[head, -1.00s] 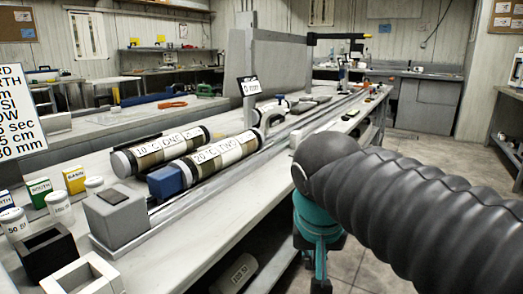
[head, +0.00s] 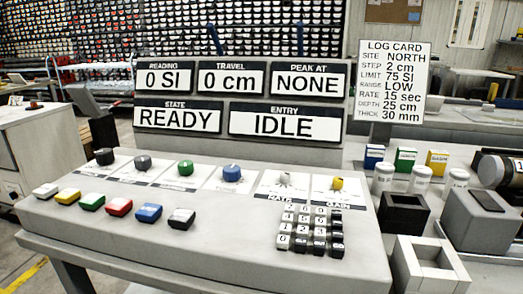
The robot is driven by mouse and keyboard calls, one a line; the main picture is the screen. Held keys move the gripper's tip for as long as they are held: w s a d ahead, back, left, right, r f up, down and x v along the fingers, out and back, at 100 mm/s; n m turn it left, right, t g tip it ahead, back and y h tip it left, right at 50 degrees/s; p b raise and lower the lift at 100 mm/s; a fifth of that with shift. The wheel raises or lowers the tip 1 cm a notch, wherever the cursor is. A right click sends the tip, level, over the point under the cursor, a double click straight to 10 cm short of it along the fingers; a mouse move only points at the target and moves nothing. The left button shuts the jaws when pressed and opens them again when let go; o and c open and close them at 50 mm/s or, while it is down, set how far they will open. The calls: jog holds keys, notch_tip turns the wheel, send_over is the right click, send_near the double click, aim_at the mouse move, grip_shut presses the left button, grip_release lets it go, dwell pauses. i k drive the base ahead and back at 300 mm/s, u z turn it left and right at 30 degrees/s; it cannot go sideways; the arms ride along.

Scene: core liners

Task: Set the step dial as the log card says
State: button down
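The log card (head: 394,80) stands upright at the right and reads SITE NORTH, STEP 2 cm, LIMIT 75 SI, RANGE LOW, RATE 15 sec, DEPTH 25 cm, THICK 30 mm. The console (head: 215,262) has a row of knobs: black (head: 104,157), grey (head: 143,163), green (head: 185,168), blue (head: 232,173), pale (head: 285,180) and yellow (head: 337,184). The pale one is labelled RATE and the yellow one GAIN. The other labels are too small to read, so I cannot tell which is the step dial. My gripper is out of view.
Displays (head: 240,100) read 0 SI, 0 cm, NONE, READY and IDLE. Several coloured buttons (head: 119,207) and a keypad (head: 311,230) lie in front of the knobs. White jars (head: 383,179), small boxes (head: 405,160) and open trays (head: 425,265) stand right of the console.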

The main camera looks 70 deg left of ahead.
aim_at(143, 162)
jog(key=u, duration=2.8)
